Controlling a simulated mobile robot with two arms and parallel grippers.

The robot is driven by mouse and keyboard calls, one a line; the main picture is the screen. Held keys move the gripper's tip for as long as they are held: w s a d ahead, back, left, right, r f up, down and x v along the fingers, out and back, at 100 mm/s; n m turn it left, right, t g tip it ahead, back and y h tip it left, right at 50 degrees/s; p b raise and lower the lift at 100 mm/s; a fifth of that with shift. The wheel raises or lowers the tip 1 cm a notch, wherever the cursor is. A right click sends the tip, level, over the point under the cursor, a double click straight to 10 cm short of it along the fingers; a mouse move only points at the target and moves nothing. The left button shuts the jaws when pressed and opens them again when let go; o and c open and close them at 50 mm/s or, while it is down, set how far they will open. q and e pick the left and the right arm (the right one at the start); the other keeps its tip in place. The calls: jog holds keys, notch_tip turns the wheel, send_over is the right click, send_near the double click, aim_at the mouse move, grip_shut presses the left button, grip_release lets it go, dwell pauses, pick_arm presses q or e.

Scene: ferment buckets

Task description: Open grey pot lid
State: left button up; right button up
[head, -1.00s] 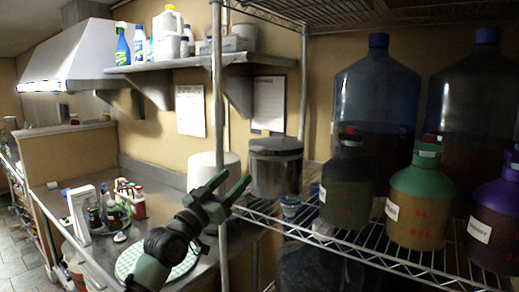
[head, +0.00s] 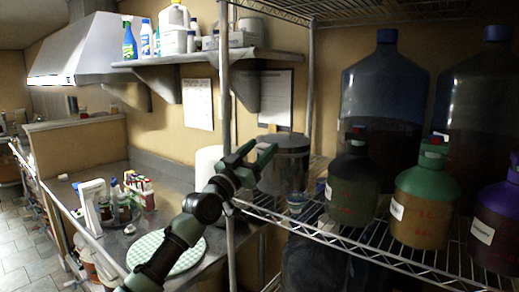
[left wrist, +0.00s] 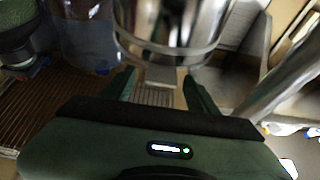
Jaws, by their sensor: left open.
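The grey metal pot (head: 287,172) stands on the wire shelf, behind my left gripper. Its dark lid (head: 284,141) sits on top and looks closed. My left gripper (head: 259,153) is open and empty, with its fingers spread in front of the pot's left side and partly hiding it. In the left wrist view, the shiny pot wall (left wrist: 175,22) fills the top centre, just beyond the two spread fingers (left wrist: 161,84). I cannot tell whether the fingers touch the pot. My right gripper is not in view.
A shelf post (head: 225,110) stands close to my left arm. Green-topped (head: 424,205), dark and purple jugs stand right of the pot, with large blue carboys (head: 385,90) behind. A white container (head: 208,165) is left of the post.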

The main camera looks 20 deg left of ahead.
pick_arm(q)
jog(key=shift+a, duration=0.1)
grip_shut()
jog(key=shift+f, duration=0.1)
dwell(1.1)
